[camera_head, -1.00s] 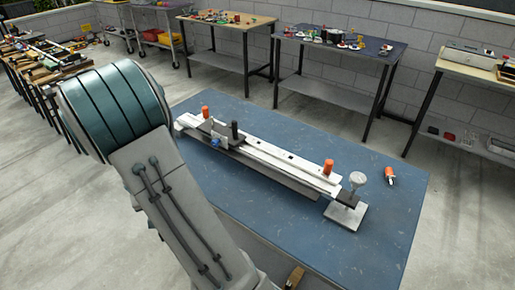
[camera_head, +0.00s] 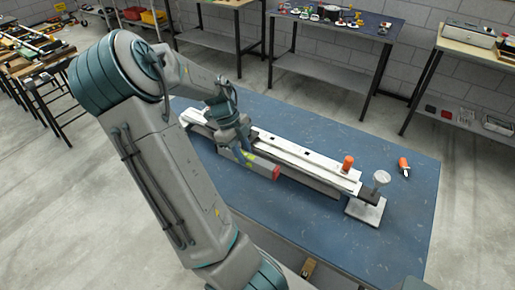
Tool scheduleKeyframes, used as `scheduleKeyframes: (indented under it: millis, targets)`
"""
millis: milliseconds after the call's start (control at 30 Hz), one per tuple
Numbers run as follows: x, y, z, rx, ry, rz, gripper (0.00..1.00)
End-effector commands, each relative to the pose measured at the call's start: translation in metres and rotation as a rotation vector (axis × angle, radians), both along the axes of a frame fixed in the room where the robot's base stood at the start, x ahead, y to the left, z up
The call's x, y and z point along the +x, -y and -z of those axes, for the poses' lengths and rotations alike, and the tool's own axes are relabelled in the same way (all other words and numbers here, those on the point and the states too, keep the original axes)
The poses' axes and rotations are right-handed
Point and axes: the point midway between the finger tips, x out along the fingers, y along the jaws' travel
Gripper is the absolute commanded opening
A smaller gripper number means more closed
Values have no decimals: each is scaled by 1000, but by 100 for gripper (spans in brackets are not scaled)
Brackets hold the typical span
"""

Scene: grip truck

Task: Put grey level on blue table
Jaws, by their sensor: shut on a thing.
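A grey level (camera_head: 262,166) with a red end cap and a yellow-green patch is held in my gripper (camera_head: 240,148). The gripper is shut on it near its left part, and the fingertips are partly hidden. The level is above the left half of the blue table (camera_head: 330,140), in front of the long white rail. I cannot tell whether it touches the table or the rail's dark base.
A long white rail (camera_head: 305,163) with an orange knob (camera_head: 348,162) lies across the table. A stand with a round white top (camera_head: 382,177) is at its right end. An orange-handled tool (camera_head: 403,165) lies further right. The table's front right is clear.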

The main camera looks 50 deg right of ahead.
Motion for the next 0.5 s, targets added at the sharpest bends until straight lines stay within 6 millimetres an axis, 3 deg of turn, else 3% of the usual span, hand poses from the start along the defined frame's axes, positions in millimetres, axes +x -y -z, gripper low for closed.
scheduleKeyframes:
  millis: [167,500]
  targets:
    - [23,-7,15,1,-5,23,0]
    - [89,-32,58,0,-3,22,0]
